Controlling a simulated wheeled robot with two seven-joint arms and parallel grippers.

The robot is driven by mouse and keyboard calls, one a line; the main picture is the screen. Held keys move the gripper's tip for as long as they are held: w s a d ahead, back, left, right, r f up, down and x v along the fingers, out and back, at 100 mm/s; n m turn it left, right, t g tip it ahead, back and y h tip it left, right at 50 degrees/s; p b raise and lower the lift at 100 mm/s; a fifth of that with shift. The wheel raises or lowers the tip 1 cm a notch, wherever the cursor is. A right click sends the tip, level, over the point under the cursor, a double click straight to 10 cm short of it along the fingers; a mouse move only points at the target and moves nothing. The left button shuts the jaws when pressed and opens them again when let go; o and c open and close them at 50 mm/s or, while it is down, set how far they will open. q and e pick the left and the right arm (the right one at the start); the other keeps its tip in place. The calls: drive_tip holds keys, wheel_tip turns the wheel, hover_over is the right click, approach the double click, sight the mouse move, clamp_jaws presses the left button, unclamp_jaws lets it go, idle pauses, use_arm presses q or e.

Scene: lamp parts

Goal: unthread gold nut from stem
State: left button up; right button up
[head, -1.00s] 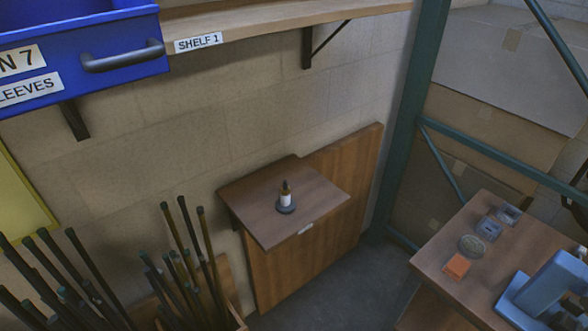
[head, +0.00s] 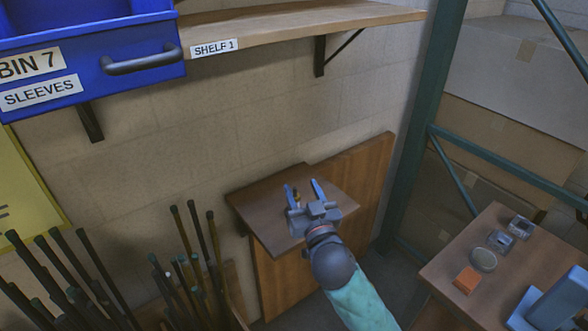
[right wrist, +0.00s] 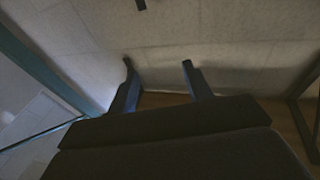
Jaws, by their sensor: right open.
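My right gripper (head: 303,187) is open above the small wooden wall table (head: 262,205), its two blue fingers pointing toward the wall. The lamp part with the stem (head: 297,194) stands on that table and is mostly hidden by the gripper. Only a small dark and golden bit of it shows near the left finger. I cannot make out the gold nut apart from the stem. In the right wrist view the gripper (right wrist: 157,68) also shows open, with nothing between its fingers. My left gripper is not in view.
Above is a shelf (head: 280,27) with a blue bin (head: 75,60). Dark rods (head: 195,265) stand at lower left. At right, a bench (head: 440,275) holds an orange block (head: 467,280) and small containers. A green rack post (head: 425,130) stands right of the table.

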drive_tip(key=s+a+r+n+g+y, duration=0.4)
drive_tip(key=a+r+n+g+y, duration=0.3)
drive_tip(key=a+r+n+y, duration=0.7)
drive_tip(key=s+a+n+g+y, duration=0.35)
drive_tip(key=a+n+g, duration=0.25)
drive_tip(key=n+g, duration=0.3)
drive_tip(key=n+g+h, duration=0.1)
drive_tip(key=g+h, duration=0.2)
drive_tip(key=h, duration=2.1)
hover_over(294, 189)
wheel_tip(294, 189, down, 13)
drive_tip(key=shift+r, duration=0.1)
drive_tip(key=shift+f, duration=0.25)
wheel_tip(294, 189, down, 6)
drive_tip(key=p, duration=0.3)
drive_tip(key=shift+r, duration=0.2)
use_arm(q)
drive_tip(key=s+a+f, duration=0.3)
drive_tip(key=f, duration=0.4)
drive_tip(key=shift+p, duration=0.3)
use_arm(e)
drive_tip(key=shift+f, duration=0.8)
